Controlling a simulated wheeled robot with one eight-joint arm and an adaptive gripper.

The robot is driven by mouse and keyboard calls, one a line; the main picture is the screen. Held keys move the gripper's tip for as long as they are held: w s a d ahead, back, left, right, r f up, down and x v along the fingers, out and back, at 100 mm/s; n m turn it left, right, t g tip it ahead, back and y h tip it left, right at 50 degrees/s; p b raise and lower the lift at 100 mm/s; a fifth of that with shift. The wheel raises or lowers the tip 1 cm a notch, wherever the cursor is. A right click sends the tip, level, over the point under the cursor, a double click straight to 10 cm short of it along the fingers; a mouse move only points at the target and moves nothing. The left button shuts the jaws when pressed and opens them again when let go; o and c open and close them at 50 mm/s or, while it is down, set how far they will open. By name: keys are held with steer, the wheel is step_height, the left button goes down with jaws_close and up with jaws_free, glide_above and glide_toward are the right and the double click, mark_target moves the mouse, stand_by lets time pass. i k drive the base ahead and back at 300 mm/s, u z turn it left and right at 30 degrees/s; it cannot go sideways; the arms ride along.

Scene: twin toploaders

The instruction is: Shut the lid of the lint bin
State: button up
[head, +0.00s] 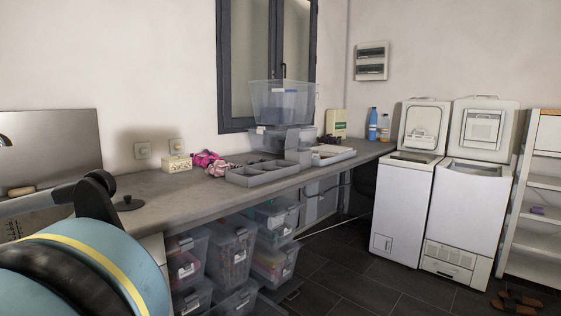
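I cannot make out a lint bin or its lid for certain in the head view. Two white toploader machines stand side by side at the right: the left toploader (402,215) and the right toploader (467,212). Both have their lids raised: the left lid (425,127) and the right lid (483,130) stand upright at the back. My gripper is not in view, so its state and what it may hold do not show.
A long grey counter (150,205) runs along the wall, with a grey divided tray (262,174) and clear plastic bins (280,100) on it. Clear storage boxes (230,250) stand below. White shelving (535,190) is at far right. Dark floor (345,270) lies open before the machines; shoes (518,299) lie at right.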

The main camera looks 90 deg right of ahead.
mark_target(292, 139)
steer(key=u, duration=0.55)
steer(key=k, duration=2.5)
steer(key=z, duration=2.85)
steer(key=i, duration=0.5)
steer(key=u, duration=0.05)
